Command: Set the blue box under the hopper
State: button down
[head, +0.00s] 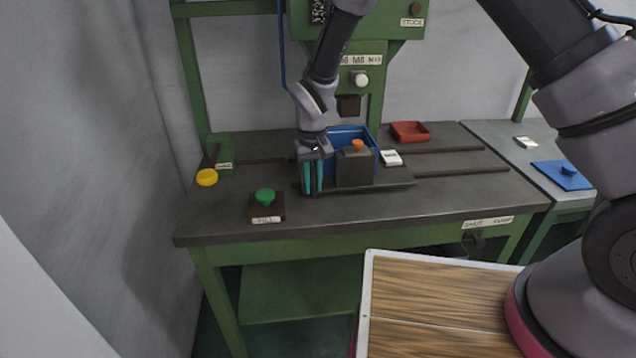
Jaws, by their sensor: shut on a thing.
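The green hopper (408,35), labelled STUDS, stands at the back with a dark brown spout (348,106) below it. The open blue box (350,134) sits on the grey bench below the spout. A dark grey block with an orange knob (357,145) stands in front of it and hides most of its near side. My gripper (313,190) points down at the box's left side, teal fingers close together. It appears shut on the box's left wall, though the contact itself is hard to see.
A green button (264,196) and a yellow button (206,177) are at the bench's left. A side table (520,160) holds a flat blue piece (562,175). A wood-topped surface (430,290) is in front.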

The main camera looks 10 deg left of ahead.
jog(key=shift+s+a, duration=0.2)
jog(key=shift+a, duration=0.15)
jog(key=c, duration=0.8)
grip_release()
jog(key=shift+a, duration=0.1)
jog(key=shift+w, duration=0.1)
jog(key=shift+r, duration=0.35)
notch_tip(320, 180, up, 10)
jog(key=shift+r, duration=0.1)
